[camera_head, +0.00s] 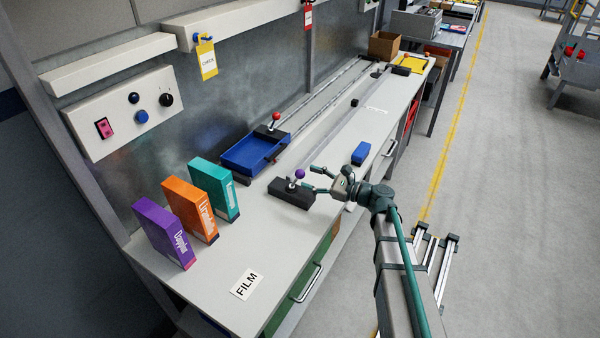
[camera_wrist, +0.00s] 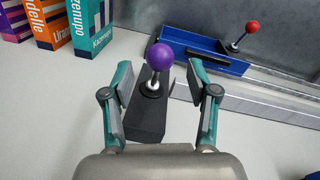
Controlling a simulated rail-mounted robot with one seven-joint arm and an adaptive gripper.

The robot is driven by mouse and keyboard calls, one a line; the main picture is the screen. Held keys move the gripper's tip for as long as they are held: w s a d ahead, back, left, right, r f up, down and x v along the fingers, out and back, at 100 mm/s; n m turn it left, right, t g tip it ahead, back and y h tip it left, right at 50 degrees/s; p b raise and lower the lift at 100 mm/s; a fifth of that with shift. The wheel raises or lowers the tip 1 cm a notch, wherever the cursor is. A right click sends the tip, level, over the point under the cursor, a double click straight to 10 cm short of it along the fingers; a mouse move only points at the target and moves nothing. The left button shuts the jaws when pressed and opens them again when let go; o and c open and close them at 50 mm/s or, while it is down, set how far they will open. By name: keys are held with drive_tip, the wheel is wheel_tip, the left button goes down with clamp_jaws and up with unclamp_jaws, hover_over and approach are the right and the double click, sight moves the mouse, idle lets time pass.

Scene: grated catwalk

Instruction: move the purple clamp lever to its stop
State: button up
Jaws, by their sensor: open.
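The purple clamp lever (camera_head: 299,174) has a round purple knob on a short metal stem, rising from a black block (camera_head: 290,194) on the bench. In the wrist view the purple knob (camera_wrist: 161,57) stands between my two fingers, with its stem and black block below. My gripper (camera_head: 316,180) is open, with its fingers pointing at the lever from the right. In the wrist view the gripper (camera_wrist: 160,85) has a finger on each side of the knob, with gaps showing. Nothing is held.
A red-knobbed lever (camera_head: 275,118) stands beside a blue tray (camera_head: 249,155) behind. Long metal rails (camera_head: 335,120) run toward the far end. Purple, orange and teal boxes (camera_head: 214,190) stand at left. A blue block (camera_head: 361,153) lies to the right. The bench near the FILM label (camera_head: 246,284) is clear.

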sight(300, 174)
drive_tip(key=shift+p+x, duration=0.4)
drive_tip(key=shift+x, duration=1.85)
